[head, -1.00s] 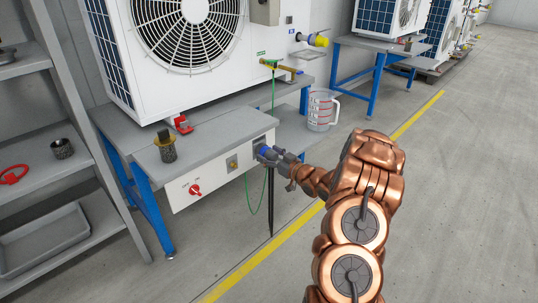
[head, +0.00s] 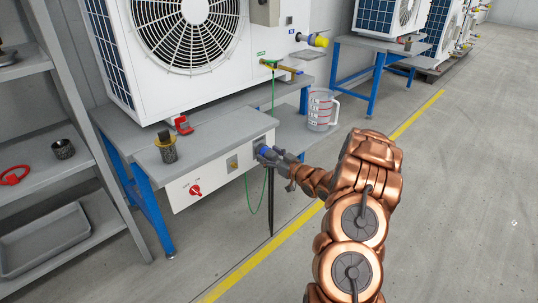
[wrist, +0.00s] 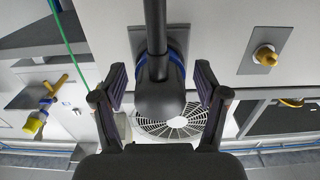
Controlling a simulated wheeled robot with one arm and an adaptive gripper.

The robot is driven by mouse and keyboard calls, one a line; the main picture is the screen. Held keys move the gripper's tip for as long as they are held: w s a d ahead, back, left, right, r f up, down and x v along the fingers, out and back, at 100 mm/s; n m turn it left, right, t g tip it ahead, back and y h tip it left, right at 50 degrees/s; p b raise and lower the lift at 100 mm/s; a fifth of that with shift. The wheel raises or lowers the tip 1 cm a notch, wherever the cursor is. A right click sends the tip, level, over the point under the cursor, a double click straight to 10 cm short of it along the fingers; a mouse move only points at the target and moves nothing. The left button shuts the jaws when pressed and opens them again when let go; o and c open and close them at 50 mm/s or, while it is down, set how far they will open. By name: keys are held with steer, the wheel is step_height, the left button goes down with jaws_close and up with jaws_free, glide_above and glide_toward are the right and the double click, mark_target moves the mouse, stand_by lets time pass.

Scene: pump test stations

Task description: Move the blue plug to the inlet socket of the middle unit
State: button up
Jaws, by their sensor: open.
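The blue plug (head: 264,151) sits at a plate on the front panel of the nearest unit's bench, with a black cable hanging down. In the wrist view the plug (wrist: 160,98) shows as a dark body with a blue ring against the panel. My gripper (head: 279,157) is at the plug; its open fingers (wrist: 160,98) stand on either side of it, with gaps visible. The middle unit (head: 391,17) stands on a blue-legged table farther back. I cannot make out its inlet socket.
The panel has a red knob (head: 195,190) and a brass fitting (head: 232,163). A thin green cable (head: 251,211) loops below. A measuring jug (head: 319,110) stands on the low shelf right of the bench. Grey shelving (head: 75,151) stands left. The floor at right is clear.

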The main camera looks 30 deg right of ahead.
mark_target(276, 158)
stand_by(0.4)
jaws_close()
stand_by(0.4)
steer(key=shift+s, duration=0.1)
steer(key=shift+p+v, duration=0.65)
steer(key=shift+v, duration=2.2)
steer(key=shift+s+d, duration=0.1)
